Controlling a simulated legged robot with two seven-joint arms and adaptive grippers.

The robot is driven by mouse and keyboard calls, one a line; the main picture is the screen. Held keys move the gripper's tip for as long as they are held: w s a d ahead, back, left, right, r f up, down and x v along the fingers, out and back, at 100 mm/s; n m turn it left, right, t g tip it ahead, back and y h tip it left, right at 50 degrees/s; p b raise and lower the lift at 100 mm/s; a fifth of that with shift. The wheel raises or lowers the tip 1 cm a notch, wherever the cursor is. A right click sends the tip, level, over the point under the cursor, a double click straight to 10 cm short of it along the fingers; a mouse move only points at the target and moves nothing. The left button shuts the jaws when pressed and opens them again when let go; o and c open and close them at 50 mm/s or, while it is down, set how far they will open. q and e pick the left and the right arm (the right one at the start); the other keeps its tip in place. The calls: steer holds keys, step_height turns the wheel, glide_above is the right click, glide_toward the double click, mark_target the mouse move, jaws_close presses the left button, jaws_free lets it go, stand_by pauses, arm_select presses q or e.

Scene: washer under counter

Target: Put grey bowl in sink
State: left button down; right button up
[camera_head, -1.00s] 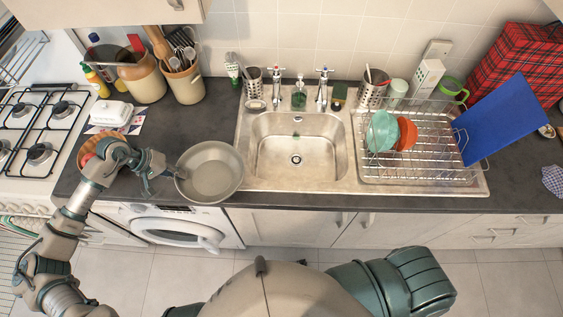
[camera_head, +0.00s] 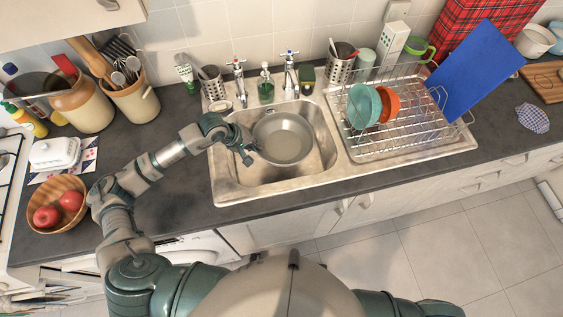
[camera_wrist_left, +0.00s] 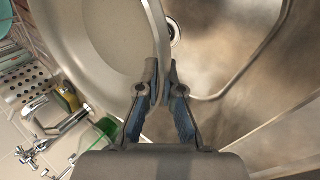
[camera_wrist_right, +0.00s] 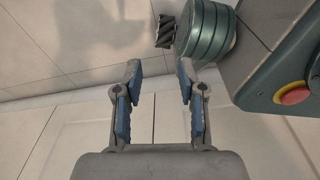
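The grey bowl (camera_head: 284,136) is over the sink basin (camera_head: 246,180), within its outline in the head view. My left gripper (camera_head: 248,152) is at the bowl's left edge. In the left wrist view the fingers of my left gripper (camera_wrist_left: 162,92) are closed on the rim of the bowl (camera_wrist_left: 95,50), with the basin and drain seen beyond it. Whether the bowl touches the basin floor I cannot tell. My right gripper (camera_wrist_right: 157,85) is open and empty in the right wrist view, with cabinet fronts and floor beyond it.
Two taps (camera_head: 289,75) stand behind the basin. A wire dish rack (camera_head: 405,130) with a teal bowl (camera_head: 364,106), an orange bowl (camera_head: 389,103) and a blue board (camera_head: 475,72) is at the right. A wooden bowl of apples (camera_head: 55,205) sits near my left arm.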

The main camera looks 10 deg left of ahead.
arm_select(q)
steer(key=shift+w+d+f+n+t+y+b, duration=0.2)
steer(key=shift+d+f+n+b, duration=0.15)
steer(key=shift+d+f, duration=0.2)
steer(key=shift+w+d+f+n+t+y+b, duration=0.1)
steer(key=shift+w+d+f+n+b, duration=0.1)
steer(key=shift+d+f+n, duration=0.3)
step_height(320, 180, down, 6)
steer(key=shift+f, duration=0.1)
steer(key=f, duration=0.3)
steer(key=shift+a+f, duration=0.25)
steer(key=shift+f, duration=0.15)
steer(key=shift+d+f, duration=0.1)
steer(key=shift+d, duration=0.15)
arm_select(e)
steer(key=shift+w+a+f, duration=0.1)
steer(key=shift+w+f, duration=0.25)
steer(key=shift+w, duration=0.2)
arm_select(q)
steer(key=c, duration=1.3)
jaws_free()
steer(key=shift+s+f, duration=0.1)
steer(key=shift+a, duration=0.1)
